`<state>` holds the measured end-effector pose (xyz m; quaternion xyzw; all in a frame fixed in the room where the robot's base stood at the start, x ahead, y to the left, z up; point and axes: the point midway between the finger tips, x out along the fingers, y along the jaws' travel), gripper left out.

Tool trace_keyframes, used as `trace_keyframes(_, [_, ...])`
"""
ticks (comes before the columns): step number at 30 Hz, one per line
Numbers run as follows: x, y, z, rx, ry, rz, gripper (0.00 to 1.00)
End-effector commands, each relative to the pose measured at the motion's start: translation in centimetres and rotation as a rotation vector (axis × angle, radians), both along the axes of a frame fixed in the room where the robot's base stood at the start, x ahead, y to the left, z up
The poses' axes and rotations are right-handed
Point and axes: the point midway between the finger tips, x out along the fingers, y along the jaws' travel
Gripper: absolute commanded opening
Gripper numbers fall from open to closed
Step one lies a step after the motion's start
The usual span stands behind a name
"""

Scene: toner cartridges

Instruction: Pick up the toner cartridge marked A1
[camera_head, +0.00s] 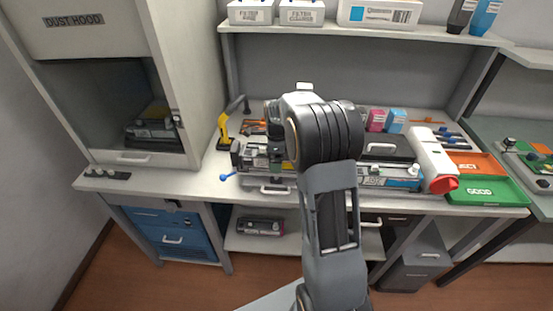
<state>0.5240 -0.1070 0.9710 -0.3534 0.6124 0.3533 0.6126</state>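Several dark grey toner cartridges are in view, and I cannot read an A1 mark on any of them. One cartridge (150,128) sits inside the dust hood at the left. Another cartridge (260,226) lies on the shelf under the bench. A long grey cartridge-like unit lies across the bench (392,182), partly behind my arm. My arm rises through the middle of the view and bends over the bench. My gripper (277,152) seems to be the dark part left of the wrist, above the bench. Its fingers are not clear, so I cannot tell whether it holds anything.
An orange tray (478,165) and a green GOOD tray (487,191) sit at the right. A yellow tool (224,130) stands at the left. The upper shelf (345,34) holds boxes and bottles. A blue drawer cabinet (175,238) stands below.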

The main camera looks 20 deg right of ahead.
Motion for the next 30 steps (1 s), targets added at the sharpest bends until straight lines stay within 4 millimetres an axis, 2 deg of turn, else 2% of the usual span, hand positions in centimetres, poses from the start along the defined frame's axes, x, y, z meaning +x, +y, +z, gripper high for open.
trace_keyframes(3, [0.0,0.0,0.0,0.0,0.0,0.0,0.98])
trace_keyframes(26, [0.01,0.0,0.04,0.0,0.0,0.0,0.25])
trace_keyframes(30, [0.06,-0.01,0.17,-0.001,-0.003,0.0,0.24])
